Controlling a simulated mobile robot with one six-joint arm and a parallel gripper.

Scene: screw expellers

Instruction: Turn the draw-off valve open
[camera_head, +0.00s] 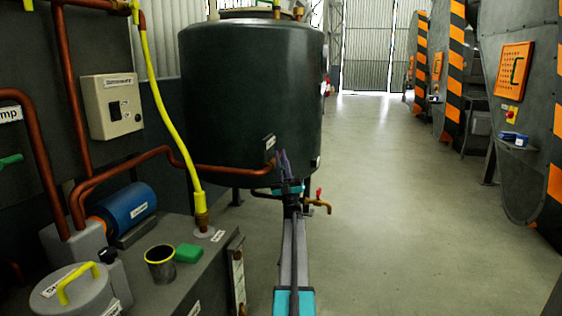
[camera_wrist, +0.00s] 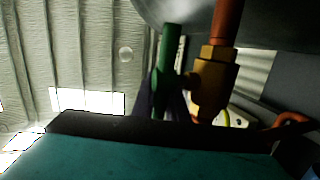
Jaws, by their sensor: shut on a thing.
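My gripper (camera_head: 283,160) is at the lower front of a dark green tank (camera_head: 245,95), beside the end of a copper pipe. In the wrist view its dark purple fingers are shut on a green valve handle (camera_wrist: 171,50). The handle is beside a brass valve body (camera_wrist: 212,88) on a copper pipe (camera_wrist: 225,22). In the head view my fingers hide this handle. A brass tap with a red handle (camera_head: 318,203) is just right of and below my gripper. The labels are too small to read, so I cannot tell which valve is named draw-off.
On the left, a bench (camera_head: 190,278) carries a blue motor (camera_head: 128,206), a metal cup (camera_head: 160,263), a green block (camera_head: 188,253) and a lidded pot (camera_head: 72,290). A yellow hose (camera_head: 160,100) runs down to it. The floor (camera_head: 400,210) at right is open, with striped machines beyond.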

